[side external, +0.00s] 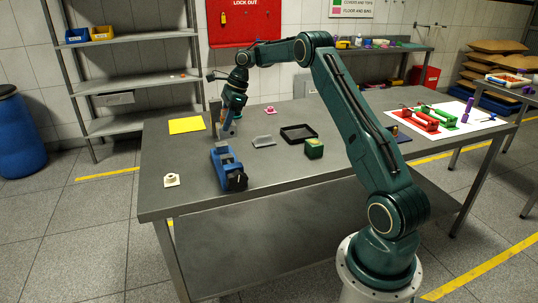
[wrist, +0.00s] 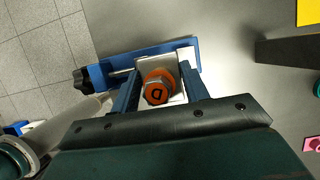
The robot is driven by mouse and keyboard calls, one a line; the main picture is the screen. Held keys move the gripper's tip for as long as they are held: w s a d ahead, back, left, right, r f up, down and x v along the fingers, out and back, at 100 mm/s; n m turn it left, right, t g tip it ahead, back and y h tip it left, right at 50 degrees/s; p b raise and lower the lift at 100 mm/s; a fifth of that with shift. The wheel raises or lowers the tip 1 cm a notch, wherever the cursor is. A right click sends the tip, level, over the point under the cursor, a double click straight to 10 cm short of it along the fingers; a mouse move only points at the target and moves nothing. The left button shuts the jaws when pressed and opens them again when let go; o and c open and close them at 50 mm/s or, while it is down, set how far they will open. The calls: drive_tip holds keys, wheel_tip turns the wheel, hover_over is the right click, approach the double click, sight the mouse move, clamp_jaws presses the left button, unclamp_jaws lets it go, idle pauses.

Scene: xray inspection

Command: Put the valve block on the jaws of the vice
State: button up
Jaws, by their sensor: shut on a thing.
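The valve block, a pale block with an orange round cap (wrist: 158,88), is between the two blue fingers of my gripper (wrist: 161,90) in the wrist view. My gripper (side external: 228,130) is shut on it and points down. The vice (side external: 222,157) is blue with a black knob and stands on the table. In the side view my gripper is just behind the vice's far end. In the wrist view the vice (wrist: 112,72) lies behind the held block, which hides its middle. I cannot tell the height between them.
A dark upright plate (side external: 214,118) stands close left of my gripper; a yellow sheet (side external: 186,125) lies beyond it. A grey bracket (side external: 263,141), a black tray (side external: 299,134) and a green box (side external: 314,149) are to the right. A small pale part (side external: 171,181) sits at front left.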

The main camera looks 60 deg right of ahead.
drive_tip(key=shift+w+a, duration=0.5)
drive_tip(key=shift+w, duration=0.05)
drive_tip(key=shift+f, duration=3.95)
drive_tip(key=shift+f, duration=0.1)
drive_tip(key=o, duration=1.3)
drive_tip(key=shift+f, duration=0.1)
drive_tip(key=v, duration=1.2)
drive_tip(key=shift+r, duration=0.2)
